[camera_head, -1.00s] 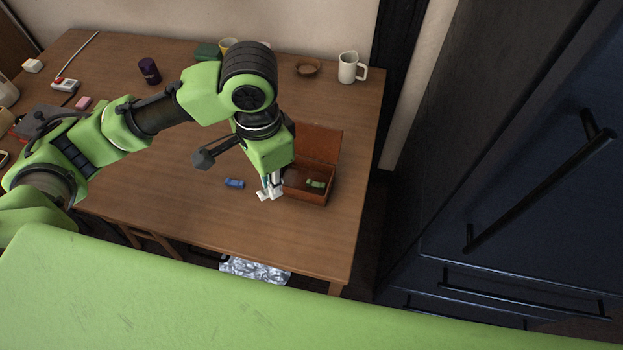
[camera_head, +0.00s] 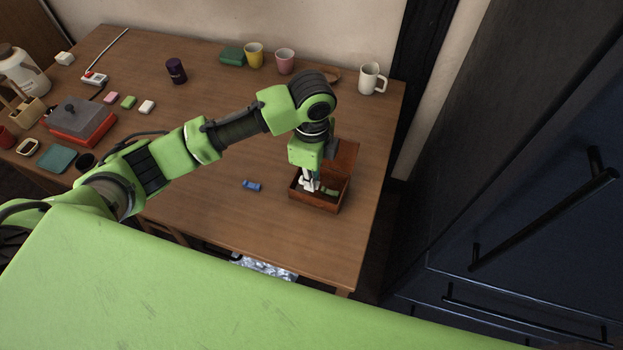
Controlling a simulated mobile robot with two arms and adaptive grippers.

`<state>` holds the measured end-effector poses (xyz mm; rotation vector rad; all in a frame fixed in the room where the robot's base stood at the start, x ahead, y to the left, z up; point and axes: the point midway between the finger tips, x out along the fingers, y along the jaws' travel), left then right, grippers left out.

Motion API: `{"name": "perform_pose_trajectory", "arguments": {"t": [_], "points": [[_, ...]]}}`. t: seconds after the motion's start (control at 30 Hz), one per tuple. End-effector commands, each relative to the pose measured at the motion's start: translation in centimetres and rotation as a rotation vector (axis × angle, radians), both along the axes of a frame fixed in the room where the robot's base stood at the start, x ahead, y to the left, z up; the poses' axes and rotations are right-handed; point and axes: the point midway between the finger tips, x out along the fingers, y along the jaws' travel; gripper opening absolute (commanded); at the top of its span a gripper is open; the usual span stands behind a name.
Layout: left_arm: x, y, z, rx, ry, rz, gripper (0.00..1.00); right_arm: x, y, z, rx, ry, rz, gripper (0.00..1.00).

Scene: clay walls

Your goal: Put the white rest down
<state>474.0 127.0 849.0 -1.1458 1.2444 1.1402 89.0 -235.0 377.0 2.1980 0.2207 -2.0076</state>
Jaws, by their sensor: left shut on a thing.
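My left gripper (camera_head: 309,184) points down into the open brown box (camera_head: 318,205), at its left part. It is shut on a small white thing, which I take for the white rest; it is hard to tell from the pale fingers. Whether it touches the box floor cannot be told. A green rest (camera_head: 329,191) lies in the box, to the right of the fingers. A blue rest (camera_head: 252,185) lies on the table left of the box. My right gripper is not in view.
The box's raised lid (camera_head: 346,158) stands behind the gripper. A white mug (camera_head: 371,79), a pink cup (camera_head: 285,62), a yellow cup (camera_head: 254,56) and a purple cup (camera_head: 176,71) stand farther back. The wooden table (camera_head: 220,215) is clear around the blue rest.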

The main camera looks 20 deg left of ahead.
Motion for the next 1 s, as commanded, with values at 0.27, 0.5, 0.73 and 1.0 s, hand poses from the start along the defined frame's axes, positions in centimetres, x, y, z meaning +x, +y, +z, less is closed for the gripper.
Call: {"name": "perform_pose_trajectory", "arguments": {"t": [0.27, 0.5, 0.73, 1.0], "points": [[3.5, 1.2, -4.6, 0.0, 0.002, 0.001, 0.0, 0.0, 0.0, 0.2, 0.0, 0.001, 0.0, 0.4], [4.5, 1.6, -6.3, 0.0, 0.003, 0.0, 0.0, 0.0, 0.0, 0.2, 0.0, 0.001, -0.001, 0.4], [4.4, 1.6, -8.9, 0.0, 0.001, -0.001, 0.0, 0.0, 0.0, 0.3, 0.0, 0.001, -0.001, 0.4], [4.4, 1.6, -9.0, 0.0, 0.0, -0.001, 0.0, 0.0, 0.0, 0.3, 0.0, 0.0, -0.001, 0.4]]}}
